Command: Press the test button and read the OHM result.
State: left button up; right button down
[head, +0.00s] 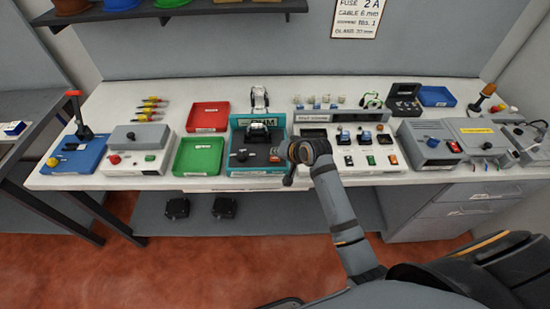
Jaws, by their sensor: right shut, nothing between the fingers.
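The teal tester (237,140) stands in the middle of the bench, with a sign (256,121) at its back that seems to read OHM. A dark-and-white part sits in its upper half. Its dark front panel (242,158) carries a small red control (274,158), which may be the test button. No result can be read at this size. My right gripper (288,181) is shut and empty at the tester's front right corner, pointing down; whether it touches anything cannot be told. My left gripper is out of view.
A green tray (198,156) and a red tray (208,116) lie left of the tester. A slotted station (345,168) with coloured parts is close on the right, partly behind my arm. A grey machine (430,145) stands farther right. A label card (357,18) hangs on the wall.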

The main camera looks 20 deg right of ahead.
aim_at(277, 160)
jog(key=shift+f, duration=0.35)
jog(key=shift+f, duration=0.45)
dwell(0.7)
jog(key=shift+r+p, duration=0.85)
jog(key=shift+p, duration=0.4)
notch_tip(277, 160, up, 5)
jog(key=p, duration=0.6)
jog(key=shift+r, duration=0.1)
